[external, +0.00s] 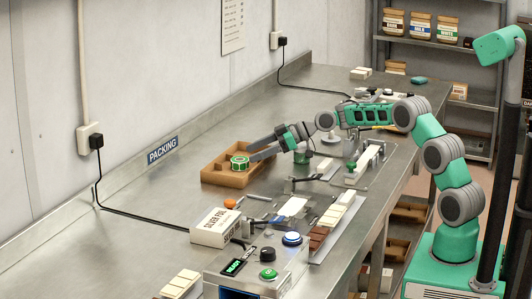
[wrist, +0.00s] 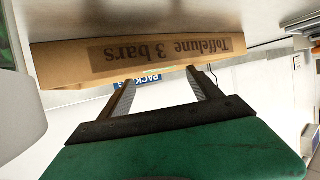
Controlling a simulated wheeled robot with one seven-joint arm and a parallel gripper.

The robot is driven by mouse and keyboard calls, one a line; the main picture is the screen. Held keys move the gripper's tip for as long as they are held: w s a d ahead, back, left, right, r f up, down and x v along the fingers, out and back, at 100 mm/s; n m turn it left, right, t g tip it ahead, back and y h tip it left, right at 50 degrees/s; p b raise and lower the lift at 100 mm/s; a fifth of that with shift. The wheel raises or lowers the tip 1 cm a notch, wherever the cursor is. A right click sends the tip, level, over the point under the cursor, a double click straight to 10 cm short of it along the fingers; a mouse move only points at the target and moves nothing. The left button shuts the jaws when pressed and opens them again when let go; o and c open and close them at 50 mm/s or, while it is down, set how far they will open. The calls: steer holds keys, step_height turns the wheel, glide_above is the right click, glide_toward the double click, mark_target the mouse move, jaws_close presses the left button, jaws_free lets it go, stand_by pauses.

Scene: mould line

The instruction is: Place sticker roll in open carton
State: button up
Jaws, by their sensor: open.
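The open carton (external: 222,180) is a shallow brown box on the steel bench under the PACKING sign. In the wrist view its printed wall (wrist: 150,58) reads "Toffelune 3 bars" upside down. The green and white sticker roll (external: 240,162) appears inside the carton, near its middle; how it rests on the floor of the box is hidden. My gripper (external: 255,149) is open, its two fingers spread and pointing left over the carton's right part, close to the roll. The open fingers also show in the wrist view (wrist: 161,75), with nothing visibly clamped between them.
A chocolate mould line (external: 335,225) and a control box (external: 265,265) fill the bench's near side. The bench left of the carton (external: 140,200) is mostly clear, apart from a black cable.

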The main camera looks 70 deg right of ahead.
steer(key=v, duration=0.7)
steer(key=shift+s+d+r, duration=0.1)
steer(key=shift+s+d, duration=0.05)
steer(key=shift+s, duration=0.15)
